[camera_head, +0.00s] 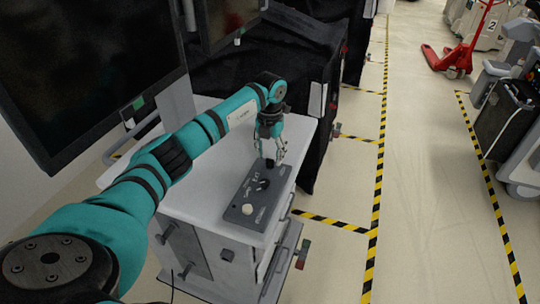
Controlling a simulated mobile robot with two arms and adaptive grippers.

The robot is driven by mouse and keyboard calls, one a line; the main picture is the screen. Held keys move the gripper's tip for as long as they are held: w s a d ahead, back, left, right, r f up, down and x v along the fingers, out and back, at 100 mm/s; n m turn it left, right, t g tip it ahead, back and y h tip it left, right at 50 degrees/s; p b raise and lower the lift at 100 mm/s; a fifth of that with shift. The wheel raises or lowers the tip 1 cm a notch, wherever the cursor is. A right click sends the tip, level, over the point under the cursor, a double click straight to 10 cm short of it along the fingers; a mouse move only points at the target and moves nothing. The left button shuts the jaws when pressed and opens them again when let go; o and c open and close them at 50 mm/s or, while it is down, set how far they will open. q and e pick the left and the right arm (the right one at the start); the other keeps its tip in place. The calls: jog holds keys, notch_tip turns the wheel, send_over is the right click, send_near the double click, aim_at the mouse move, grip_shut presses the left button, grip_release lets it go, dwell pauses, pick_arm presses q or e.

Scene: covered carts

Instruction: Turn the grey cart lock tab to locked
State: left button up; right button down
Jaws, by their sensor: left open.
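A grey cart (196,200) stands below my left arm. On its top lies a dark grey control panel (246,212) with a black knob (262,185), a pale round button (247,209) and a small black part at its far end. I cannot tell which of these is the lock tab or how it is set. My left gripper (270,160) is open and points down over the far end of the panel. It is close to the small black part, and I cannot tell whether it touches it. My right gripper is not in view.
A large dark monitor (90,70) stands at the left, close to my left arm. Black-covered carts (300,80) stand behind the grey cart. Yellow-black tape (376,200) marks the floor. A red pallet jack (460,50) is at the upper right. The aisle floor is clear.

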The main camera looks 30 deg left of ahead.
aim_at(270, 162)
pick_arm(q)
jog(key=shift+f, duration=1.45)
jog(key=shift+c, duration=0.4)
grip_shut()
